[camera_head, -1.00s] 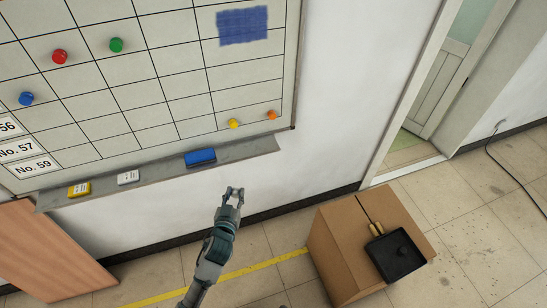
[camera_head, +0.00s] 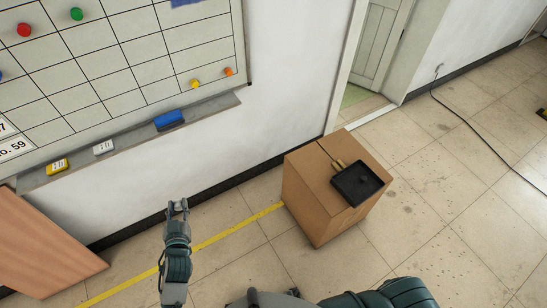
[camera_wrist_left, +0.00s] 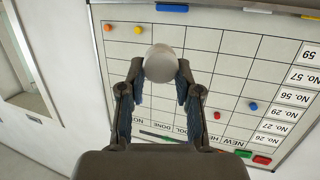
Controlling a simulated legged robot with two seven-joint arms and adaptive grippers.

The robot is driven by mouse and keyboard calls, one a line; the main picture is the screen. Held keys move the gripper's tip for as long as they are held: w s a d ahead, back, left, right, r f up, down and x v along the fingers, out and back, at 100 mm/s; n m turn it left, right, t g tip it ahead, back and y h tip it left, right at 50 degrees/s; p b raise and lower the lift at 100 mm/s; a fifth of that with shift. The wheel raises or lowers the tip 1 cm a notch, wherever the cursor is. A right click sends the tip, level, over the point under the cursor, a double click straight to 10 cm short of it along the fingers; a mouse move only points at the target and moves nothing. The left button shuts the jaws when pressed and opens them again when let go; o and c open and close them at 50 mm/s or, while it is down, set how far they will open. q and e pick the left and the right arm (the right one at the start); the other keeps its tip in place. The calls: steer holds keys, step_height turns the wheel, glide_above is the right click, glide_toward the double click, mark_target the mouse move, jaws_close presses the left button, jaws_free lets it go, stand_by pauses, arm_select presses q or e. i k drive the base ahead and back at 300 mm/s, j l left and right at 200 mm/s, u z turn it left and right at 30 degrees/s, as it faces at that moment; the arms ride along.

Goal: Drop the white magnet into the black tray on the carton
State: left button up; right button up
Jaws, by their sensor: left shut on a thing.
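The white magnet (camera_wrist_left: 160,63) is round and sits between the fingertips of my left gripper (camera_wrist_left: 158,75) in the left wrist view. In the head view my left gripper (camera_head: 178,207) is raised in front of the wall, left of the carton, with a small pale bit of the magnet between its tips. The black tray (camera_head: 371,184) lies on top of the brown carton (camera_head: 318,215), to the right of and apart from the gripper. My right gripper does not show; a dark arm part is at the bottom edge.
A whiteboard (camera_head: 120,95) with coloured magnets hangs on the wall. Its ledge holds a blue eraser (camera_head: 169,120) and small boxes. A brown wooden panel (camera_head: 45,250) stands at left. Floor is clear around the carton.

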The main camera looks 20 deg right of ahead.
mark_target(353, 183)
steer(key=l+u, duration=0.15)
steer(key=u, duration=0.3)
steer(key=l+u, duration=0.1)
steer(key=u, duration=0.3)
steer(key=l+u, duration=0.15)
steer(key=u, duration=0.3)
steer(key=l+u, duration=0.15)
steer(key=u, duration=0.25)
steer(key=k+l, duration=0.25)
steer(key=l, duration=0.25)
steer(key=k+l, duration=0.25)
steer(key=l, duration=0.2)
steer(key=k+l, duration=0.25)
steer(key=l, duration=0.25)
steer(key=k+l, duration=0.25)
steer(key=l, duration=0.25)
steer(key=k+l, duration=0.25)
steer(key=l, duration=0.2)
steer(key=k+l, duration=0.25)
steer(key=l, duration=0.25)
steer(key=k+l, duration=0.25)
steer(key=l, duration=0.25)
steer(key=k+l, duration=0.3)
steer(key=l, duration=0.15)
steer(key=i+u, duration=0.05)
